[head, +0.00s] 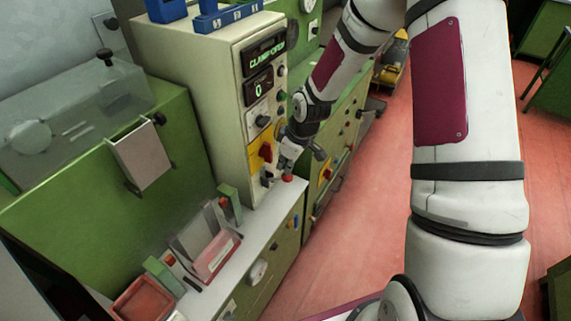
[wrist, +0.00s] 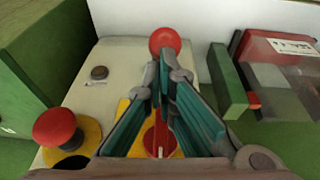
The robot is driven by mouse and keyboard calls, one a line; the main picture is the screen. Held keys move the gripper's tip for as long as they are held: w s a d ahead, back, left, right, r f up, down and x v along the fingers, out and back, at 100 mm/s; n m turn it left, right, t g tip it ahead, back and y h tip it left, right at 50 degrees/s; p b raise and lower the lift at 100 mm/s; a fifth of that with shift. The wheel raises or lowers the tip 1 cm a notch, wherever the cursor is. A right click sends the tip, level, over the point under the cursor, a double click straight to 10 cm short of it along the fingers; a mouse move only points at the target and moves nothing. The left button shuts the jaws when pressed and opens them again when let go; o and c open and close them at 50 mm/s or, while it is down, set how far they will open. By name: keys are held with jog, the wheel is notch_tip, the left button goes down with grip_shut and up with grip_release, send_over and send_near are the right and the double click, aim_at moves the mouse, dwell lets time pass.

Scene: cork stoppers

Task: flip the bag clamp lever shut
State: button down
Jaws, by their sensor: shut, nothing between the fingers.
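The clamp lever's red ball knob (wrist: 165,40) shows at the top middle of the wrist view. It also shows in the head view (head: 288,178), low on the front of the cream control cabinet (head: 185,75). The lever's shaft is hidden behind my fingers. My gripper (wrist: 161,60) is shut and empty, its fingertips right at the knob; I cannot tell whether they touch it. In the head view my gripper (head: 286,162) is close to the cabinet front, just above the knob. The upper display (head: 265,57) appears to read "CLAMP OPEN"; the lower shows 0.
A red rotary switch on a yellow plate (wrist: 160,138) lies behind my fingers. A red mushroom button (wrist: 56,127) on a yellow ring is at left. A green block (wrist: 228,82) and a clear-covered box (wrist: 285,65) stand at right.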

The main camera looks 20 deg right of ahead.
jog(key=shift+s+d+f, duration=0.15)
jog(key=shift+s, duration=0.05)
jog(key=shift+s+d+f+t+y+p, duration=0.25)
jog(key=shift+t+y+p, duration=0.1)
jog(key=shift+t+y, duration=0.25)
jog(key=shift+s+d+f+t+y+p, duration=0.2)
jog(key=shift+t+y+p, duration=0.1)
jog(key=shift+t+y, duration=0.25)
notch_tip(320, 180, down, 13)
jog(key=s+d+t+y+b, duration=0.2)
jog(key=t+y+b, duration=0.3)
jog(key=b, duration=0.3)
jog(key=shift+s+r+t, duration=0.2)
jog(key=shift+s+t, duration=0.05)
jog(key=shift+t, duration=0.5)
jog(key=shift+d+y, duration=0.1)
jog(key=shift+y, duration=0.15)
